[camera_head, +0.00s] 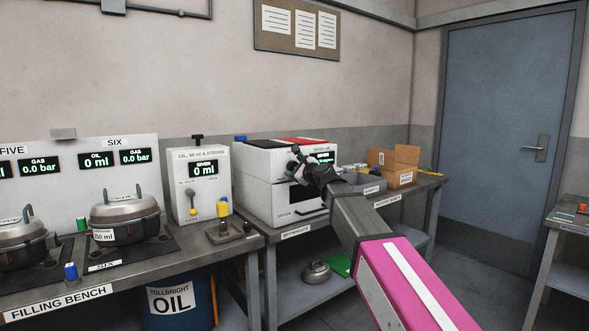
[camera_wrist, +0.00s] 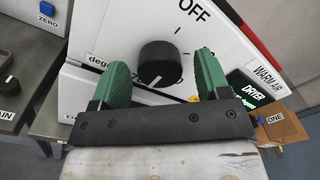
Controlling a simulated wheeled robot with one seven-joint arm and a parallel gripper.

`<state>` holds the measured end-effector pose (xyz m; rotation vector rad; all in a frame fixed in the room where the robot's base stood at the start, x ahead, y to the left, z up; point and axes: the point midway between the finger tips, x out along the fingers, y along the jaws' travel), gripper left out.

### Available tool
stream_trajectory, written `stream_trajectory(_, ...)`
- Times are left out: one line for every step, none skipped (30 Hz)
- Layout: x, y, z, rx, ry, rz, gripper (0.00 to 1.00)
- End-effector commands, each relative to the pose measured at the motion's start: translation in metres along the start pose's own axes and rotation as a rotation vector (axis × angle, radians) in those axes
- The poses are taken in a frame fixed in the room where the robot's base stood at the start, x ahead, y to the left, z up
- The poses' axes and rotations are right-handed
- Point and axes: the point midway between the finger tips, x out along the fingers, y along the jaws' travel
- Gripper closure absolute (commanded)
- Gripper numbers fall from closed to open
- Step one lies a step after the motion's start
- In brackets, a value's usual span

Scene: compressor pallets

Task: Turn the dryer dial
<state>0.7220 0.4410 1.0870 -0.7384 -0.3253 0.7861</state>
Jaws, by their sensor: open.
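The dryer (camera_head: 262,160) is a white box unit on the bench at the centre of the head view. Its black dial (camera_wrist: 160,63) shows in the wrist view, on a white face with "OFF" and tick marks above it. The dial's white pointer line points down and to the left, away from "OFF". My gripper (camera_wrist: 160,82) is open, with one green finger on each side of the dial and gaps between. In the head view my gripper (camera_head: 298,165) is at the dryer's front and hides the dial.
A lit display (camera_head: 325,157) is right of the dial. A cardboard box (camera_head: 392,165) and grey tray (camera_head: 362,182) stand right of the dryer. The oil unit (camera_head: 199,180) stands left. The floor before the door (camera_head: 505,130) looks clear.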

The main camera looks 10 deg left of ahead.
Motion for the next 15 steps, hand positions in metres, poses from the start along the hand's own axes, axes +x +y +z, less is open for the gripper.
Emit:
stream_trajectory(0.0055,-0.0003,0.0,0.0,0.0,0.0,0.3)
stream_trajectory(0.0068,-0.0001,0.0001,0.0,0.0,0.0,0.3)
stream_trajectory(0.0077,0.0001,0.0001,0.0,0.0,0.0,0.3)
stream_trajectory(0.0081,0.0002,0.0002,0.0,0.0,0.0,0.3)
stream_trajectory(0.0081,0.0003,0.0002,0.0,0.0,0.0,0.3)
stream_trajectory(0.0079,0.0005,0.0002,0.0,0.0,0.0,0.3)
stream_trajectory(0.0077,0.0004,0.0002,0.0,0.0,0.0,0.3)
stream_trajectory(0.0075,0.0005,0.0002,0.0,0.0,0.0,0.3)
stream_trajectory(0.0075,0.0005,0.0001,0.0,0.0,0.0,0.3)
stream_trajectory(0.0074,0.0005,0.0001,0.0,0.0,0.0,0.3)
stream_trajectory(0.0074,0.0005,0.0001,0.0,0.0,0.0,0.37)
stream_trajectory(0.0073,0.0005,0.0001,0.0,0.0,0.0,0.5)
stream_trajectory(0.0073,0.0005,0.0001,0.0,0.0,0.0,0.6)
stream_trajectory(0.0073,0.0005,0.0001,0.0,0.0,0.0,0.7)
stream_trajectory(0.0073,0.0005,0.0,0.0,0.0,0.0,0.8)
